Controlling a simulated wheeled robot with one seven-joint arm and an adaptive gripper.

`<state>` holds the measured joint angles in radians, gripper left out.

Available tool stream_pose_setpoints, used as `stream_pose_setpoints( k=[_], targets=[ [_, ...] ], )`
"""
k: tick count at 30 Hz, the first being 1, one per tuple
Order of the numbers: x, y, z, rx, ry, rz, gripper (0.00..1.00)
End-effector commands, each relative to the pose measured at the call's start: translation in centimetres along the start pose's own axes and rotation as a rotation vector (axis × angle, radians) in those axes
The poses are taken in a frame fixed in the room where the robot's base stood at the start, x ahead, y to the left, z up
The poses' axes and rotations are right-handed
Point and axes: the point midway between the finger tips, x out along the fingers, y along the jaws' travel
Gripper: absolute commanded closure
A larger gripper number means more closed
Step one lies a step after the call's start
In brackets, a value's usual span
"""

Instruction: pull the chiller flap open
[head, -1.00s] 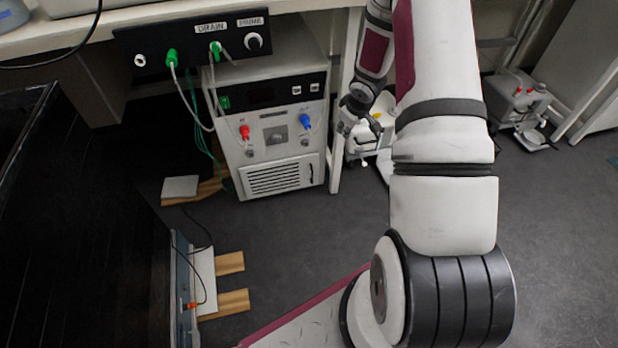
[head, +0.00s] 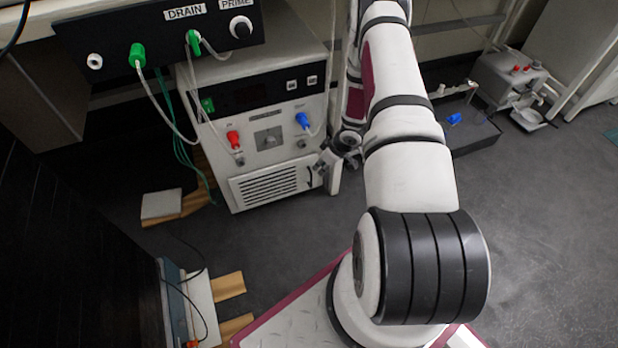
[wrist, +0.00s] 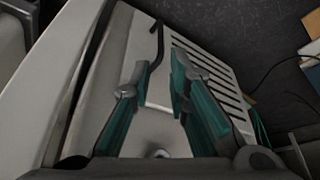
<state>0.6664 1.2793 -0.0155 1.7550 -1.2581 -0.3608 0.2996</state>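The chiller (head: 290,92) is a white box under the bench. Its slatted flap (head: 262,187) is low on the front and looks flush with it. The flap's dark, thin handle (head: 310,177) stands upright near its right edge. My gripper (head: 324,164) is just in front of the handle and partly hides that corner. In the wrist view, the two teal-padded fingers of my gripper (wrist: 158,70) are apart and empty. The bent handle (wrist: 155,48) shows ahead, between the fingertips and nearer the left one; contact cannot be told. The flap's slots (wrist: 215,75) run to the right.
A black panel (head: 155,38) with green connectors and hanging tubes is above the chiller. Red (head: 233,139) and blue (head: 302,121) connectors stick out above the flap. A black tray (head: 475,130) is on the right. The floor before the flap is mostly clear.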

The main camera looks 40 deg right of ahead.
Motion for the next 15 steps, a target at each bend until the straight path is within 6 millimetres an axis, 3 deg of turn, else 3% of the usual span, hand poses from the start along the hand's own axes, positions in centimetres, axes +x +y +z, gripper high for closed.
stream_pose_setpoints(
  k=[6, 15],
  targets=[
    [4.7, -0.2, 0.2, -0.001, 0.000, -0.002, 0.83],
    [9.9, -0.1, 0.2, -0.001, -0.001, -0.001, 0.83]
  ],
)
